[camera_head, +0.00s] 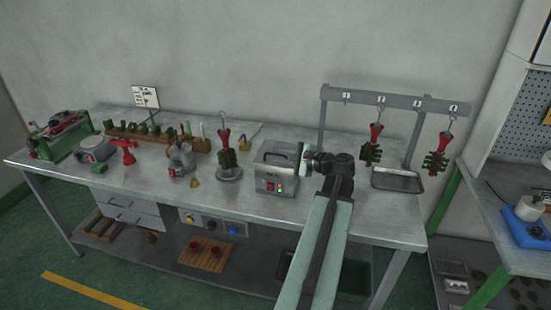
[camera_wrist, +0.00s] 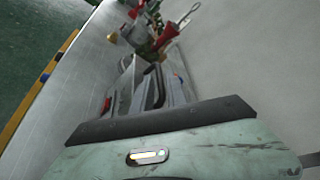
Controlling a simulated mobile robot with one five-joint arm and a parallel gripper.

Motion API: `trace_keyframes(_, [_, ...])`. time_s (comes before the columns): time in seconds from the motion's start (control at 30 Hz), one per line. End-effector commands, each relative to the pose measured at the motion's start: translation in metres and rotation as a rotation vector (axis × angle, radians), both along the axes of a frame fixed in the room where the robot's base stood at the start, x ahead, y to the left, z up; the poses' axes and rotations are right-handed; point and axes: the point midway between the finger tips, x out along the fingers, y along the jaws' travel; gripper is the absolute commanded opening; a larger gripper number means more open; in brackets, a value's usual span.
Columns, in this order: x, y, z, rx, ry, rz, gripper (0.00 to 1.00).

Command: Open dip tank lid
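The dip tank (camera_head: 275,185) is a grey metal box on the bench, with a red and a green light on its front. A dark bar-shaped handle (camera_head: 276,155) shows over its top, and the lid looks down. My gripper (camera_head: 305,161) is at the tank's right side, close to the top edge; I cannot tell whether it touches. A narrow pale upright piece shows at the gripper's end. In the wrist view the tank (camera_wrist: 148,92) lies just ahead of my pale gripper body, partly hidden by it. The gripper's fingers cannot be made out clearly.
A red and green wax tree (camera_head: 227,155) stands left of the tank. A grey rack (camera_head: 395,98) with two hanging trees and a metal tray (camera_head: 397,180) are to the right. Several tools fill the bench's left side. The bench front (camera_head: 215,205) is clear.

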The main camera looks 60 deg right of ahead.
Motion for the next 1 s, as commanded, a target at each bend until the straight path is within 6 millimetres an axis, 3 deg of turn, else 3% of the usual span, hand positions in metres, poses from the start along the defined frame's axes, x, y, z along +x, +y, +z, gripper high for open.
trace_keyframes(0.13, [0.015,-0.001,-0.004,-0.001,0.000,0.002,0.18])
trace_keyframes(0.4, [0.018,-0.001,-0.004,0.000,0.000,0.000,0.18])
trace_keyframes(0.5, [0.018,-0.001,-0.004,0.000,0.001,0.001,0.00])
trace_keyframes(1.0, [0.018,0.000,-0.004,-0.002,0.001,0.001,0.00])
